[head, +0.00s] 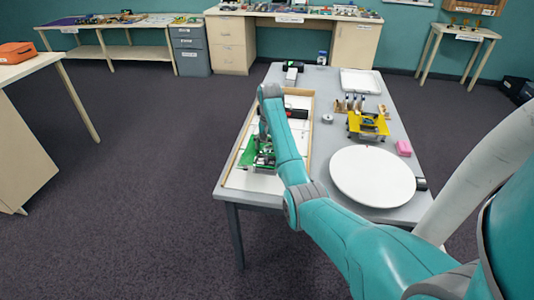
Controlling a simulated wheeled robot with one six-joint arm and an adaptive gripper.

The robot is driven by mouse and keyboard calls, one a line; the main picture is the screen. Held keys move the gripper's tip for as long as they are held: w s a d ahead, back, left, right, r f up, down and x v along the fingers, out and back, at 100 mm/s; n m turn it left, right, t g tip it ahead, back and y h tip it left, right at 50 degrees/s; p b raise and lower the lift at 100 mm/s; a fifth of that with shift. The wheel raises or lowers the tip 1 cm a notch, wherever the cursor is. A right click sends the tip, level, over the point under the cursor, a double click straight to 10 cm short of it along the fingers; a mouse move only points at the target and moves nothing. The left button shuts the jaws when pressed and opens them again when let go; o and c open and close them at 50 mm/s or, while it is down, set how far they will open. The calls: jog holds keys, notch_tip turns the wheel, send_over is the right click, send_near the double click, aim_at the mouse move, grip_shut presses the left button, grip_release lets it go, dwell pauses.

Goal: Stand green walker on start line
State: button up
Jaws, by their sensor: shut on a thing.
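The green walker (247,155) is over the near left part of a white, wood-rimmed board (240,181) on the grey table. My gripper (263,158) is at the walker, low over the board, and is shut on it. My teal arm hides much of the gripper and the walker's right side. I cannot tell whether the walker's feet touch the board. The start line cannot be made out at this size.
A dark block with a red part (297,113) lies on the board's far part.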

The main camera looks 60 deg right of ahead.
aim_at(269, 154)
jog(key=shift+f, duration=1.8)
jog(key=shift+f, duration=0.1)
jog(key=o, duration=1.1)
